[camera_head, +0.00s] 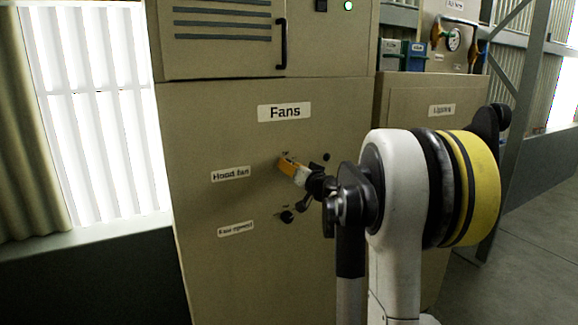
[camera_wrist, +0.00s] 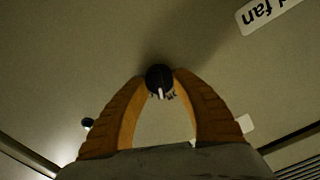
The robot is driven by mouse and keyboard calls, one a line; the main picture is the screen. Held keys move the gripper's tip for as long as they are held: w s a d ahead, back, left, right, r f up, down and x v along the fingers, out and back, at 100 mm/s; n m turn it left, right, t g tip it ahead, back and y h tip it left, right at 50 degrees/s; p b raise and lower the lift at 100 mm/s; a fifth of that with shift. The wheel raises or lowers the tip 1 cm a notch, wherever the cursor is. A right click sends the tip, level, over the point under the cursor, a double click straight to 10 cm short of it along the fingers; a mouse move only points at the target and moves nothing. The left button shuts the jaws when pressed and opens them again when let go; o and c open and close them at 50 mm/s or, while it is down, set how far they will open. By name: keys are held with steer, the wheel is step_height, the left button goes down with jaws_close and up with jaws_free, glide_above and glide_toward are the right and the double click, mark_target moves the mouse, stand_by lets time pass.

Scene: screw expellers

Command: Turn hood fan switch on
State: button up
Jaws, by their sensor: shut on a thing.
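The beige cabinet panel under the "Fans" sign (camera_head: 285,111) carries a "Hood fan" label (camera_head: 230,174), which appears upside down in the wrist view (camera_wrist: 268,12). My gripper (camera_head: 284,162) reaches the panel to the right of this label. In the wrist view its two orange fingers (camera_wrist: 161,82) are shut on a round black switch knob (camera_wrist: 160,76) with a white mark. The mark points toward the bottom of the wrist picture. In the head view the fingers mostly hide the knob.
A lower black knob (camera_head: 287,216) sits beside another small label (camera_head: 235,228). A small dark round part (camera_head: 326,156) is right of my gripper. A black door handle (camera_head: 283,44) is above. A second cabinet (camera_head: 410,95) stands to the right, with grey floor beyond.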

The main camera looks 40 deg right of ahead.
steer(key=m, duration=0.7)
steer(key=shift+d, duration=0.15)
stand_by(0.4)
steer(key=o, duration=1.2)
steer(key=shift+f, duration=0.1)
steer(key=v, duration=1.2)
